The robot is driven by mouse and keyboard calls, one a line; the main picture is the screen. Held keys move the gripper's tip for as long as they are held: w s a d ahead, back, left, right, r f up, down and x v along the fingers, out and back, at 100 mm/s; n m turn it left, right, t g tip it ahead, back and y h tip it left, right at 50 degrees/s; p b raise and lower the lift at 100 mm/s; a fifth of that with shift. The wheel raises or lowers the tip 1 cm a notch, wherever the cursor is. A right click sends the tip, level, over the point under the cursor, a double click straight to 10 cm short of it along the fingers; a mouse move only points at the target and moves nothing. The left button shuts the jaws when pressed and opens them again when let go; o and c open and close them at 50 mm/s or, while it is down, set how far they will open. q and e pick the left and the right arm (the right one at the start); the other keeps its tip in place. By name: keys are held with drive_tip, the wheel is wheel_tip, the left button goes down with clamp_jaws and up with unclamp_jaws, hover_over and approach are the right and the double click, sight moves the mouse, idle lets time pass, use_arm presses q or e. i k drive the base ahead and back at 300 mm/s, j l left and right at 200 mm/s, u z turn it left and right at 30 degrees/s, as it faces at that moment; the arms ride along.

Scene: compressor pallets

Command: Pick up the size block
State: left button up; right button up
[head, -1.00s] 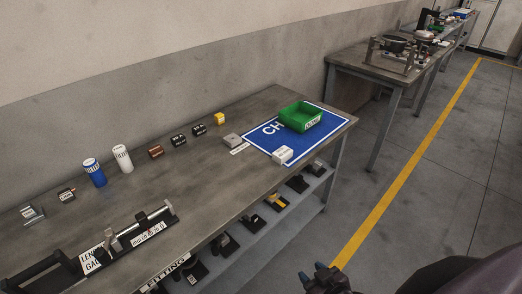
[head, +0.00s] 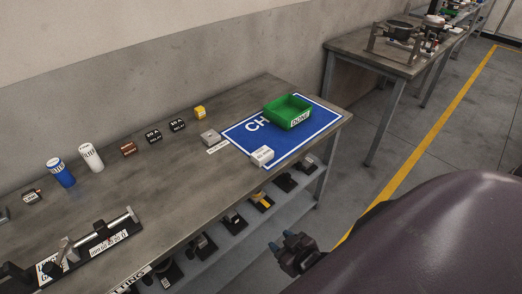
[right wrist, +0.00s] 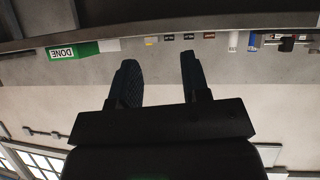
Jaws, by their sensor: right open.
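A small grey block (head: 210,137) lies on the workbench beside a narrow white label strip, near the left corner of the blue mat. It may be the size block, but the lettering is too small to confirm. My right gripper (head: 282,241) is open and empty beyond the bench's front edge, apart from these objects. Its two dark fingers also show apart in the right wrist view (right wrist: 158,68), with nothing between them. My left gripper is not in view.
A green bin marked DONE (head: 288,111) stands on the blue mat (head: 238,131). Yellow (head: 200,112), black (head: 177,125) and brown (head: 128,149) blocks line the bench's rear. Blue (head: 61,173) and white (head: 91,157) cylinders stand left. A lower shelf holds several dark items.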

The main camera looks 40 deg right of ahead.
sight(260, 157)
drive_tip(key=l+u, duration=0.15)
drive_tip(key=l, duration=1.45)
drive_tip(key=i, duration=0.05)
